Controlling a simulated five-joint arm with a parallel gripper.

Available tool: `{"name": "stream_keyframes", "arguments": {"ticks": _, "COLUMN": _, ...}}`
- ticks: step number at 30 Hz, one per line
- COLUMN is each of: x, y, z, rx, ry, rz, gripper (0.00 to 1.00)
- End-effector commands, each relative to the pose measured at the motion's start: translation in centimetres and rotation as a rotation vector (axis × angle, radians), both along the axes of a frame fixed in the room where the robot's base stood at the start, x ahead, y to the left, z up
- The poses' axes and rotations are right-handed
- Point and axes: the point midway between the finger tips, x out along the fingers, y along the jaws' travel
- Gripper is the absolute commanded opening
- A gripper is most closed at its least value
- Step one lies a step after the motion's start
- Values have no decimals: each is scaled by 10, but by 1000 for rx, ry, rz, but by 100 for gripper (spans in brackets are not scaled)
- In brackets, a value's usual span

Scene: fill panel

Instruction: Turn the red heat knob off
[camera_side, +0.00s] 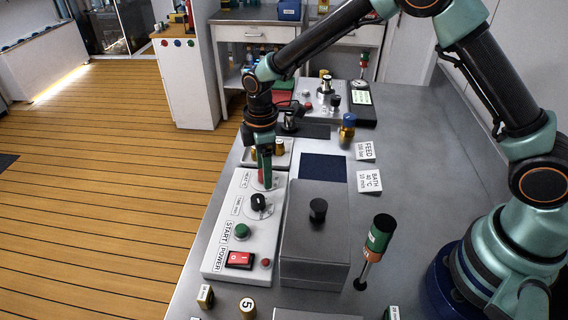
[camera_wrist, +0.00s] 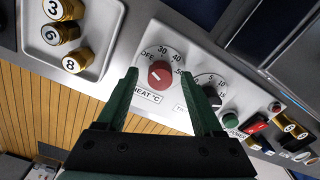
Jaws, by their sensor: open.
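The red heat knob (camera_wrist: 160,74) sits on a white dial marked OFF, 30, 40 and 50, above the label HEAT °C. A pale pointer line shows on its face, but I cannot tell for sure which mark it points at. My gripper (camera_wrist: 159,75) is open, with one green fingertip on each side of the red knob in the wrist view. I cannot tell whether the fingers touch it. In the side view my gripper (camera_side: 266,178) points down at the far end of the white control panel (camera_side: 217,262), where it partly hides the red knob (camera_side: 261,174).
A black timer knob (camera_wrist: 209,93) is close beside the right finger. Beyond it are a green START button (camera_side: 242,231) and a red power switch (camera_side: 239,260). A tray (camera_wrist: 96,68) with numbered brass weights is near the left finger. A grey lidded box (camera_side: 318,240) stands beside the panel.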

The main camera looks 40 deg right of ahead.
Motion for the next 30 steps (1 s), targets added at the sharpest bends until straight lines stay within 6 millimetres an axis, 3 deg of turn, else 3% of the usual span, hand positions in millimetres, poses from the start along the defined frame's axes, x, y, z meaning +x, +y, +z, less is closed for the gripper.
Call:
{"name": "stream_keyframes", "arguments": {"ticks": 5, "x": 1, "y": 0, "z": 14, "rx": 1, "ry": -4, "rz": -1, "gripper": 68}}
{"name": "stream_keyframes", "arguments": {"ticks": 15, "x": 1, "y": 0, "z": 82, "rx": 2, "ry": -6, "rz": 0, "gripper": 68}}
{"name": "stream_keyframes", "arguments": {"ticks": 21, "x": 1, "y": 0, "z": 110, "rx": 1, "ry": -4, "rz": 0, "gripper": 68}}
{"name": "stream_keyframes", "arguments": {"ticks": 30, "x": 0, "y": 0, "z": 121, "rx": 1, "ry": -1, "rz": 0, "gripper": 68}}
